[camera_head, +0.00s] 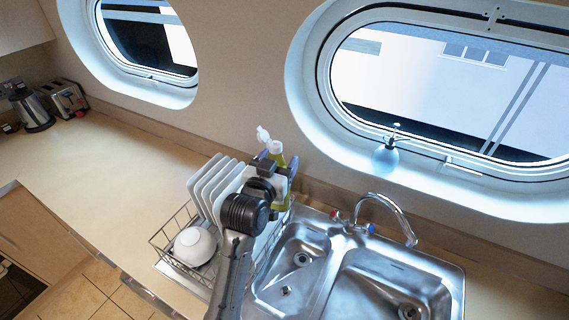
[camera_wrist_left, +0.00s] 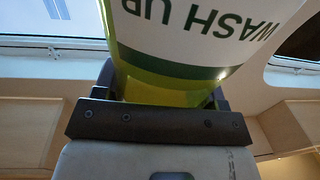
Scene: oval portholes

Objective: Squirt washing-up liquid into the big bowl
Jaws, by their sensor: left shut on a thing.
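The washing-up liquid bottle (camera_head: 276,148) is green with a white nozzle and stands about upright behind the dish rack, near the wall. My left gripper (camera_head: 272,178) is shut around its body. The left wrist view shows the bottle (camera_wrist_left: 185,40) close up between the fingers, its "WASH UP" label upside down. I cannot tell whether its base touches the worktop. The sink's big bowl (camera_head: 375,283) is the larger steel basin to the right, with nothing seen in it. The gripper is left of this basin, apart from it. My right gripper is not in view.
The dish rack (camera_head: 163,238) holds several white plates (camera_head: 212,190) and an upturned white bowl (camera_head: 194,246). The small sink basin (camera_head: 300,255) lies between the rack and big bowl. The tap (camera_head: 390,205) arches behind the sink. A blue dispenser (camera_head: 385,158) stands on the porthole ledge.

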